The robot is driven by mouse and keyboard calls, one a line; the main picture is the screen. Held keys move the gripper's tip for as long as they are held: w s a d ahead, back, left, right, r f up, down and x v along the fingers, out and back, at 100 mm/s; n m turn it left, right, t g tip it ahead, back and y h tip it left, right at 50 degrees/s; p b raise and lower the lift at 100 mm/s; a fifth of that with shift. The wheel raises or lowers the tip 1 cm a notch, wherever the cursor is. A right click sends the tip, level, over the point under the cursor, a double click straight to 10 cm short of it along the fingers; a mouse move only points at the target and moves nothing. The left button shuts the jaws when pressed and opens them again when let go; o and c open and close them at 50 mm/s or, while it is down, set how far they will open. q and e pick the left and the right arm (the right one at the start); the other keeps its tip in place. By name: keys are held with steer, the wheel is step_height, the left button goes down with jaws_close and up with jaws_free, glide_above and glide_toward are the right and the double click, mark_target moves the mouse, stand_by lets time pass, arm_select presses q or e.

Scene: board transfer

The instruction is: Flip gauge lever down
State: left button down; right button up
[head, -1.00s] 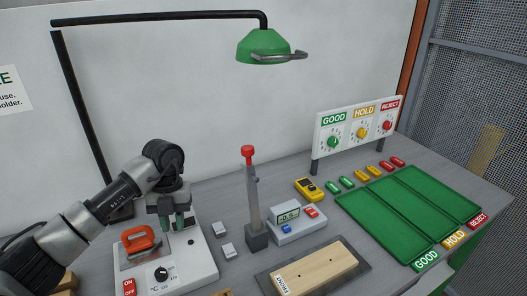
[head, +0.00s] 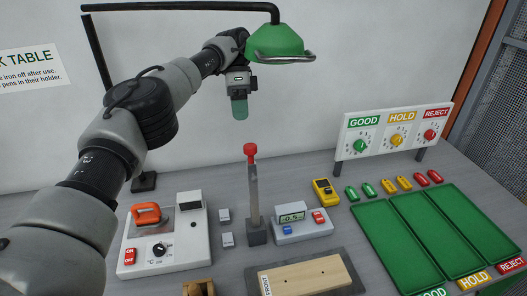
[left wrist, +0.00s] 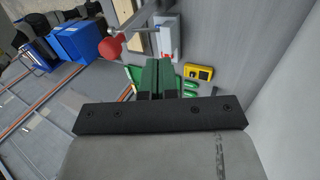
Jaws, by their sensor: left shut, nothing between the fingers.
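The gauge lever (head: 254,200) stands upright on a dark base, with a red knob (head: 250,150) at its top. A small gauge box (head: 302,222) with a display stands to its right. My left gripper (head: 240,112) is above the knob and slightly left of it in the head view, shut and empty, with green fingertips pointing down. The left wrist view shows the shut green fingers (left wrist: 157,68) apart from the red knob (left wrist: 110,47), which is at upper left. My right gripper is not in view.
A green lamp (head: 277,40) hangs close behind and above my left gripper.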

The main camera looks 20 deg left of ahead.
mark_target(245, 152)
arm_select(q)
steer(key=shift+a+r, duration=0.1)
steer(key=shift+r, duration=0.15)
steer(key=shift+f, duration=0.1)
steer(key=s+d+f, duration=0.5)
steer(key=s+f, duration=0.1)
steer(key=f, duration=0.2)
steer(key=shift+s, duration=0.3)
stand_by(0.3)
steer(key=shift+a+f, duration=0.1)
steer(key=shift+a, duration=0.1)
